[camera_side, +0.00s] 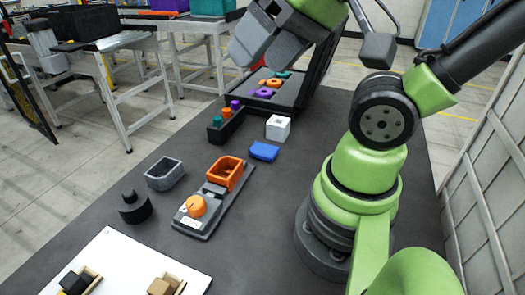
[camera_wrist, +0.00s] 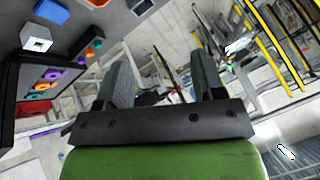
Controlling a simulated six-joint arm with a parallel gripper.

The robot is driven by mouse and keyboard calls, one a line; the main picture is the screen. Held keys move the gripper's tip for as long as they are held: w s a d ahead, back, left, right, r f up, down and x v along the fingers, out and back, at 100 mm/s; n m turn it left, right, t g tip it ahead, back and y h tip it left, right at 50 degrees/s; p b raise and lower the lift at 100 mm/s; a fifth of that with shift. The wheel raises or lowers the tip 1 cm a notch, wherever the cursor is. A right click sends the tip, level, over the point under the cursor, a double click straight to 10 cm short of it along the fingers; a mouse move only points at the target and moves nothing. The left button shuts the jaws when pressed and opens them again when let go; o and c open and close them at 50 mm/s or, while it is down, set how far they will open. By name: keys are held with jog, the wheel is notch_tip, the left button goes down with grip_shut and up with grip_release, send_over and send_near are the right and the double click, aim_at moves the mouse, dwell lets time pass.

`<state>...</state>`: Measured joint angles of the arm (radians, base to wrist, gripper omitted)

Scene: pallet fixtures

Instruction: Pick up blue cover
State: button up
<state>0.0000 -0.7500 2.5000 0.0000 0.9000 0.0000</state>
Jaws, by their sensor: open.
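The blue cover (camera_side: 264,151) lies flat on the dark table in the side view, beside a white cube. It also shows at the top left of the wrist view (camera_wrist: 51,12). My gripper (camera_side: 262,45) is at the top of the side view, raised above the table and well apart from the cover. In the wrist view my gripper (camera_wrist: 160,75) has its two grey fingers spread, with nothing between them.
The white cube (camera_side: 278,128) stands just behind the cover. A black holder (camera_side: 226,130) with coloured pegs is to its left. An orange bin (camera_side: 226,172) on a grey fixture (camera_side: 213,203) and a grey bin (camera_side: 164,174) are nearer. A black crate (camera_side: 318,75) stands behind.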

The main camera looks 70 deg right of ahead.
jog(key=o, duration=0.5)
jog(key=shift+c, duration=0.2)
jog(key=m+g+h, duration=0.2)
jog(key=m+g, duration=0.5)
jog(key=m, duration=2.5)
send_over(267, 150)
jog(key=f, duration=2.5)
jog(key=shift+a+f, duration=0.2)
jog(key=shift+f, duration=0.05)
jog(key=shift+d+f, duration=0.15)
jog(key=shift+f, duration=2.65)
